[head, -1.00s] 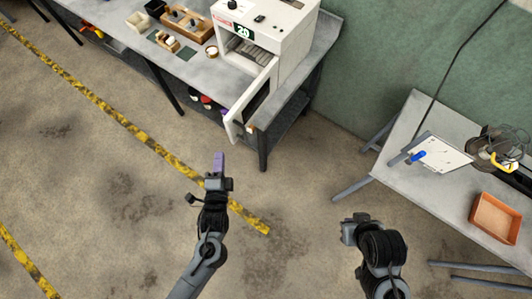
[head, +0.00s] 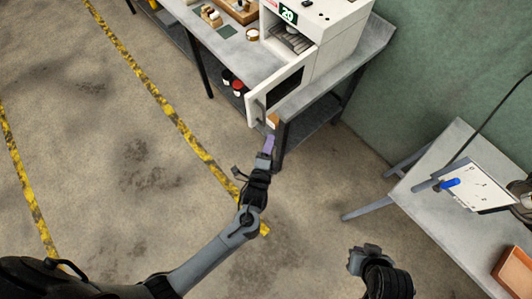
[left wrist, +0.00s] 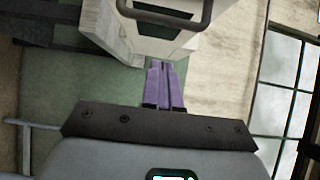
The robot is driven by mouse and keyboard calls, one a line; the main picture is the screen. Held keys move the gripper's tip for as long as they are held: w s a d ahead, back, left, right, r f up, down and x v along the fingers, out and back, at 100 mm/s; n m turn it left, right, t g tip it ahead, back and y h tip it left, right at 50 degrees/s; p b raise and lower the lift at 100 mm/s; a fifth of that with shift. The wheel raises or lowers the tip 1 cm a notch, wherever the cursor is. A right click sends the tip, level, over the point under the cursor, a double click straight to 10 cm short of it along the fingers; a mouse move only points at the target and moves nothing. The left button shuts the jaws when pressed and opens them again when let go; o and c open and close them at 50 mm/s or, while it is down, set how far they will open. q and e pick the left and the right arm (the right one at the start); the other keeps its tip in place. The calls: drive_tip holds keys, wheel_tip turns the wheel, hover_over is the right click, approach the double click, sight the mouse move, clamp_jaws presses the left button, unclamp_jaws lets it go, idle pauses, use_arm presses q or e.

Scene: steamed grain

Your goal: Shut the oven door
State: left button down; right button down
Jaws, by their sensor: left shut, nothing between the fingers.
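The white oven (head: 335,32) stands on the grey table at the upper middle of the head view. Its door (head: 272,92) stands open, swung out toward me past the table edge, and the oven's inside shows. My left gripper (head: 269,145) has purple fingers, shut and empty, just below the door's outer lower end. In the left wrist view the shut fingers (left wrist: 164,86) point toward a pale panel with a dark bar handle (left wrist: 163,18); I cannot tell whether they touch. My right gripper (head: 364,258) is low at the right, away from the oven; its jaws are unclear.
A second grey table (head: 425,200) at the right holds a white board (head: 477,187) and an orange tray (head: 515,270). Wooden trays (head: 238,8) sit left of the oven. Jars (head: 238,87) stand on the lower shelf. Yellow-black tape (head: 165,108) crosses the open floor.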

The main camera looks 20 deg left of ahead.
use_arm(q)
drive_tip(key=w+a, duration=0.3)
drive_tip(key=w, duration=0.2)
drive_tip(key=shift+a+p, duration=0.25)
drive_tip(key=shift+p, duration=0.05)
